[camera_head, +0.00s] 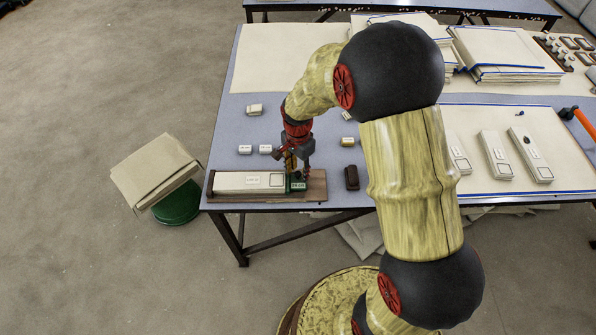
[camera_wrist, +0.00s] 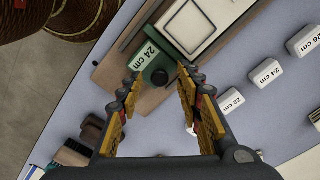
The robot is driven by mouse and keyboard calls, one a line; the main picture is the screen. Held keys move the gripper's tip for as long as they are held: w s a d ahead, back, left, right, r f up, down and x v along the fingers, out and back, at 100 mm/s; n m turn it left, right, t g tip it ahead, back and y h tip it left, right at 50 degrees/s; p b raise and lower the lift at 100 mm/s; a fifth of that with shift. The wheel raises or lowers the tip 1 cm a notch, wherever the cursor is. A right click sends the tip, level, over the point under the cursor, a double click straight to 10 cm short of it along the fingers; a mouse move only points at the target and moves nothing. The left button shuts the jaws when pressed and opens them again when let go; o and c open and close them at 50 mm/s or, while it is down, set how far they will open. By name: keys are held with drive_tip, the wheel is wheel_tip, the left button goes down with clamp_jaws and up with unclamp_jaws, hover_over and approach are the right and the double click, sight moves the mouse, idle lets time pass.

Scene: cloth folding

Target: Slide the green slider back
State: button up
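The green slider (camera_wrist: 166,52) carries a "24 cm" label and a dark round knob (camera_wrist: 159,77). It sits on a wooden board (camera_wrist: 110,68) at the end of a cream block (camera_wrist: 205,22). In the head view the green slider (camera_head: 297,183) is at the right end of the cream block (camera_head: 248,182), near the table's front left. My gripper (camera_wrist: 158,88) is open, its two fingers spread on either side of the knob in the wrist view. Whether the fingers touch the knob cannot be told. In the head view my gripper (camera_head: 298,170) is just over the slider.
Small labelled blocks, such as the "24 cm" one (camera_wrist: 266,73) and the "22 cm" one (camera_wrist: 231,100), lie behind the board. A dark brush (camera_head: 352,177) lies to its right. Longer cream blocks (camera_head: 496,154) and folded cloth (camera_head: 500,50) are farther right.

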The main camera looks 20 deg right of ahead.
drive_tip(key=c, duration=0.3)
clamp_jaws()
idle(0.7)
